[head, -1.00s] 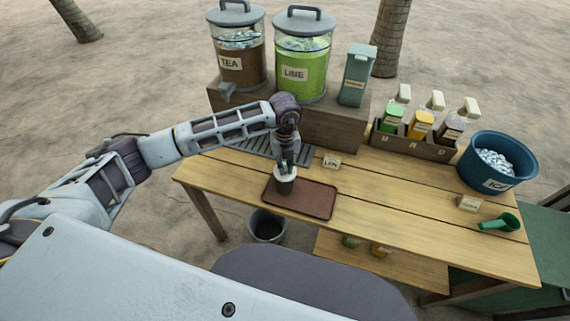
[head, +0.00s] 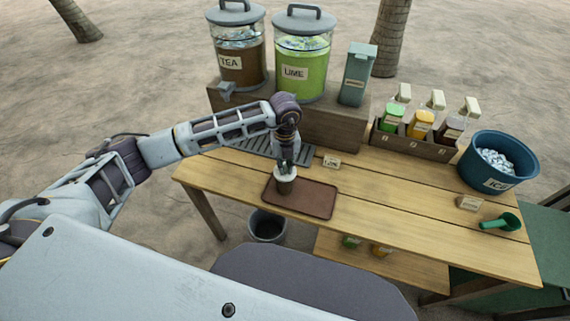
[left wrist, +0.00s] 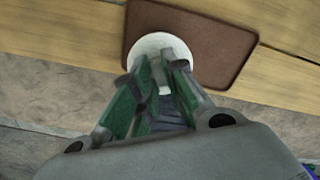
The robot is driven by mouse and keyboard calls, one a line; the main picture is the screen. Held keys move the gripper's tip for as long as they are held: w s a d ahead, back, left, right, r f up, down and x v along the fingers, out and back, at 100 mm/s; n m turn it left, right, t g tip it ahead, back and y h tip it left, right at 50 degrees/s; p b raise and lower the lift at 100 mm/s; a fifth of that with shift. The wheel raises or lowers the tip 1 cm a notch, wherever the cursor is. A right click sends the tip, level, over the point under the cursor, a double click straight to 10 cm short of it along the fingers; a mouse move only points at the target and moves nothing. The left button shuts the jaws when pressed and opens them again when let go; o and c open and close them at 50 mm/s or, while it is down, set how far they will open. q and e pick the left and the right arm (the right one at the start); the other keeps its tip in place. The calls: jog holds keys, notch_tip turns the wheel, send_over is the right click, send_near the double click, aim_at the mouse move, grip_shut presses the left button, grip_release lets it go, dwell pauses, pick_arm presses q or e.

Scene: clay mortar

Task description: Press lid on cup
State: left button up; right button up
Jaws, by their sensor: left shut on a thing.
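A dark cup (head: 285,187) stands upright on the left part of the brown tray (head: 318,202). A white lid (head: 285,176) sits at the top of the cup, and it also shows as a pale disc in the left wrist view (left wrist: 150,45). My left gripper (head: 286,167) points down from above and is shut on the lid's middle. In the left wrist view the green-padded fingertips (left wrist: 160,75) meet over the lid, which hides the cup below. Whether the lid's rim is fully seated cannot be told. My right gripper is not in view.
Tea (head: 238,50) and lime (head: 302,60) dispensers stand on a wooden riser behind. A bottle rack (head: 412,143), a blue ice tub (head: 497,162) and a green scoop (head: 500,222) are on the right. A bin (head: 267,226) stands below the front edge.

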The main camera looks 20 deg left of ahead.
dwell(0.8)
pick_arm(q)
jog(key=o, duration=0.7)
jog(key=shift+o, duration=0.5)
jog(key=o, duration=0.4)
jog(key=shift+r, duration=0.1)
jog(key=shift+r+p, duration=1.75)
jog(key=shift+r, duration=1.65)
jog(key=shift+c, duration=0.4)
grip_shut()
